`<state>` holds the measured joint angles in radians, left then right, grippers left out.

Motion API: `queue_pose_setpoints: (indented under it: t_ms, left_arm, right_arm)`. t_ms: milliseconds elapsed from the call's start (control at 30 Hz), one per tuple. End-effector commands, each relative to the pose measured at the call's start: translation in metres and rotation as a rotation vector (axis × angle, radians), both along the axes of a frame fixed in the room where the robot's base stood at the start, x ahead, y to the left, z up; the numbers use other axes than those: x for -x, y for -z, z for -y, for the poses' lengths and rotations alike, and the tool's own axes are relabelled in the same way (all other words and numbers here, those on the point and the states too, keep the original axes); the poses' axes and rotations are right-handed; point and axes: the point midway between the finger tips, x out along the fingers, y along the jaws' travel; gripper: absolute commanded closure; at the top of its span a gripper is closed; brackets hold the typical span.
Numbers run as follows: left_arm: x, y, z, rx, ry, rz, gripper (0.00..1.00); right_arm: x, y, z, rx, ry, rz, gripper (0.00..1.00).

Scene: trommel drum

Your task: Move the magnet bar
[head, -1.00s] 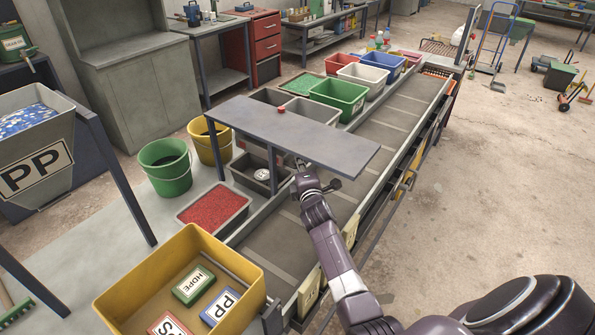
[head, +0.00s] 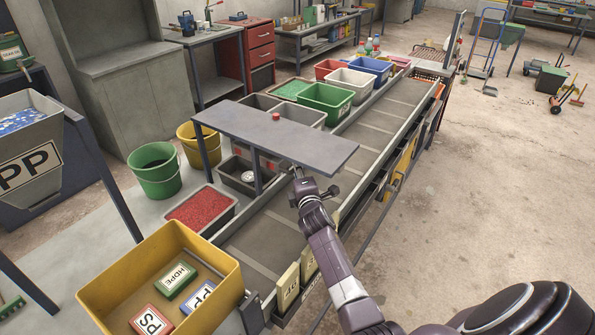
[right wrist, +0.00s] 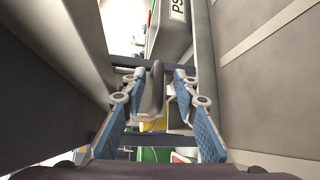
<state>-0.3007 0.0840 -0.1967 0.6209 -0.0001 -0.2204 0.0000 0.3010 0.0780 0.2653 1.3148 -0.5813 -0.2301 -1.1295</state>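A long flat grey bar (head: 270,135) with a red knob (head: 275,116) spans the sorting belt on grey legs; I take it as the magnet bar. My right gripper (head: 297,172) is under its near edge, partly hidden by the bar in the head view. In the right wrist view, my right gripper (right wrist: 158,76) has its fingers apart on either side of a grey upright handle (right wrist: 152,95). Gaps show beside the handle, so it does not look clamped. My left gripper is not in view.
The belt (head: 265,235) runs beneath the bar. A dark bin (head: 228,180), a red-pellet tray (head: 201,212) and a yellow crate (head: 95,292) with labelled blocks stand left of the belt. A green bin (head: 322,97) stands beyond the bar.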

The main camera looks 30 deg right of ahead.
Motion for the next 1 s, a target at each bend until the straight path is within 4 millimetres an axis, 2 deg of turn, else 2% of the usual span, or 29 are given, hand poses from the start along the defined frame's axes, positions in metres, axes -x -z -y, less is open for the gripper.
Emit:
queue_pose_setpoints:
  t_ms: [33,267,700,833,1000]
  left_arm:
    - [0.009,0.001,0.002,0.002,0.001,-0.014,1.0]
    - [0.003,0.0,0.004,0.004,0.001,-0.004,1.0]
    - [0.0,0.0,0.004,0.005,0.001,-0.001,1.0]
    - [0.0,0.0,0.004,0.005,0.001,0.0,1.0]
    - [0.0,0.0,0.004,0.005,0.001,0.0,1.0]
  right_arm:
    - [0.0,0.0,0.0,0.0,0.0,0.0,0.73]
    - [0.013,-0.001,-0.005,0.002,0.001,-0.001,0.73]
    - [0.082,-0.012,-0.034,0.0,-0.001,0.0,0.73]
    - [0.099,-0.014,-0.041,-0.001,0.0,0.0,0.73]
    - [0.109,-0.016,-0.045,-0.001,0.0,0.001,0.73]
